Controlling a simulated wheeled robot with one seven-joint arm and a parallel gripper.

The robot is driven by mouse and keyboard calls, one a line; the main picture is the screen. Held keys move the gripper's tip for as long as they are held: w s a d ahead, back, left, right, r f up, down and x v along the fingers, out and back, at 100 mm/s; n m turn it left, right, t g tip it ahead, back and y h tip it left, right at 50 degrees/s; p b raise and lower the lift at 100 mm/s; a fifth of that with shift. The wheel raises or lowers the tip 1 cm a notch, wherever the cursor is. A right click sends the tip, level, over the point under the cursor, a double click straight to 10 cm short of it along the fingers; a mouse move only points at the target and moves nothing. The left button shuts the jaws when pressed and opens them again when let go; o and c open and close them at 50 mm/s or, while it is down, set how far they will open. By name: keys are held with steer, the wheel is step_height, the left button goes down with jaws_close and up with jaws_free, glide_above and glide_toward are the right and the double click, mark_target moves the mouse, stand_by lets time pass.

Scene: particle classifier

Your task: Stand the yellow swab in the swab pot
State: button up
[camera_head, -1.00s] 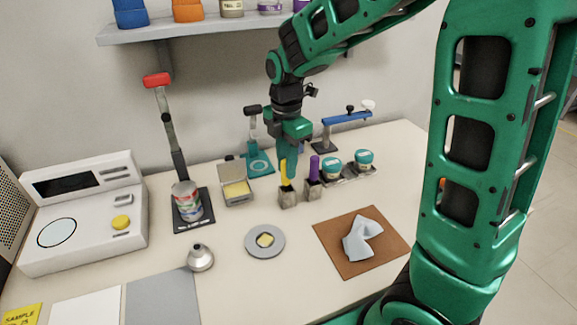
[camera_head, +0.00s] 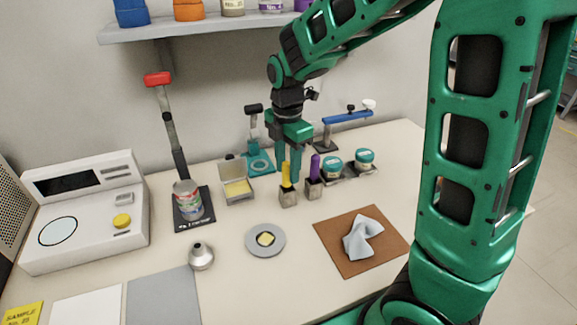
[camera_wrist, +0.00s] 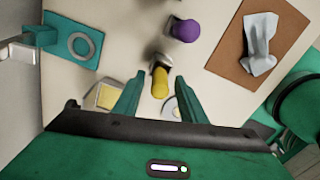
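The yellow swab (camera_head: 286,172) stands upright, its lower end inside a small grey pot (camera_head: 288,199). My gripper (camera_head: 295,176) points down at the swab from above and behind. In the wrist view the yellow swab (camera_wrist: 160,83) shows between the spread fingertips of my gripper (camera_wrist: 159,82), with a gap on each side. My gripper is open and does not hold it. Part of the pot (camera_wrist: 159,60) shows beyond the swab there. How deep the swab sits is hidden.
A purple swab (camera_head: 315,165) stands in a second grey pot (camera_head: 314,189) close on the right. A dish (camera_head: 265,240), funnel (camera_head: 201,257) and brown mat with cloth (camera_head: 345,262) lie in front. An open box (camera_head: 238,192) is left.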

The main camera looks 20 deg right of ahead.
step_height(320, 180, up, 11)
steer(key=shift+w+a+f, duration=0.1)
steer(key=shift+a, duration=0.05)
steer(key=s+d+f+m, duration=0.3)
steer(key=s+d+m, duration=0.6)
steer(key=s+m, duration=0.4)
steer(key=s+d+f+m, duration=0.3)
steer(key=s+d+m, duration=0.6)
steer(key=s+m, duration=0.4)
steer(key=shift+s+d+f+m, duration=0.2)
steer(key=shift+s+m, duration=0.1)
steer(key=shift+m, duration=0.4)
steer(key=shift+w+f, duration=0.25)
steer(key=shift+w, duration=0.4)
